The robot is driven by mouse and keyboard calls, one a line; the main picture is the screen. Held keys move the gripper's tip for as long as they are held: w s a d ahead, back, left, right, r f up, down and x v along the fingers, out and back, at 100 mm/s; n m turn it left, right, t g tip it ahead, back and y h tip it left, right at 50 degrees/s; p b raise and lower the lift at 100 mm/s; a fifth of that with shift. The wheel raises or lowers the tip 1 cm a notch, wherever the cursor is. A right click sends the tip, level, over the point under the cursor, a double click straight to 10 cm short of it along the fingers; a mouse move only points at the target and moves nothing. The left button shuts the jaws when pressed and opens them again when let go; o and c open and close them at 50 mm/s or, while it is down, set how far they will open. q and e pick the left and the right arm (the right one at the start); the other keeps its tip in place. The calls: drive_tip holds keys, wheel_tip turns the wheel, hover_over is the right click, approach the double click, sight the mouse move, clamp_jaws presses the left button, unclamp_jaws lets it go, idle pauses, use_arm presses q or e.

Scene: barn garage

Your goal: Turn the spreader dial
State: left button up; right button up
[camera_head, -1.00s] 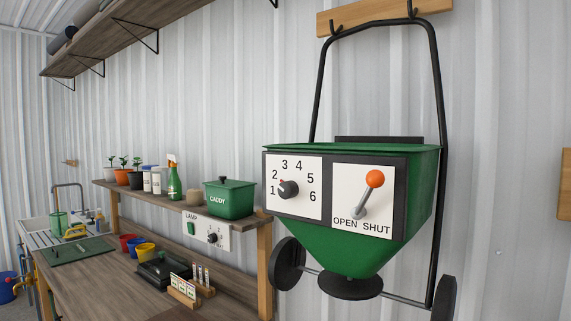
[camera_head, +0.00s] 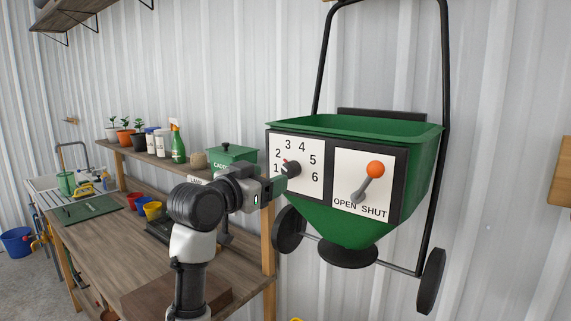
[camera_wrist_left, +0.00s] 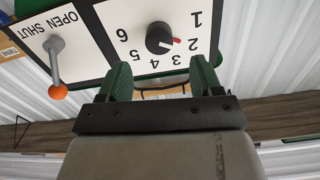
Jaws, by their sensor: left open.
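The spreader dial (camera_head: 291,169) is a round black knob with a red pointer on a white plate numbered 1 to 6. In the left wrist view the dial (camera_wrist_left: 160,38) appears upside down, and its red mark points toward 2. My left gripper (camera_head: 276,186), with green fingers, is just left of and slightly below the dial in the head view. In the left wrist view my left gripper (camera_wrist_left: 161,72) is open, its fingers apart and nothing between them; the dial lies beyond the gap. My right gripper is not in view.
The green spreader (camera_head: 350,225) hangs on the corrugated wall. An orange-knobbed OPEN/SHUT lever (camera_head: 375,169) is right of the dial. A workbench (camera_head: 120,235) and a shelf with a green caddy (camera_head: 232,154) stand to the left, behind my arm.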

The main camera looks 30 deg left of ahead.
sight(287, 171)
use_arm(q)
drive_tip(key=w, duration=0.2)
drive_tip(key=w+p, duration=0.1)
drive_tip(key=w, duration=0.1)
drive_tip(key=w+p, duration=0.1)
drive_tip(key=shift+w+d+r, duration=0.2)
drive_tip(key=shift+w+d, duration=0.1)
drive_tip(key=shift+w, duration=0.1)
drive_tip(key=shift+w+f+p, duration=0.2)
drive_tip(key=shift+w+p, duration=0.1)
drive_tip(key=shift+w, duration=0.15)
drive_tip(key=c, duration=0.9)
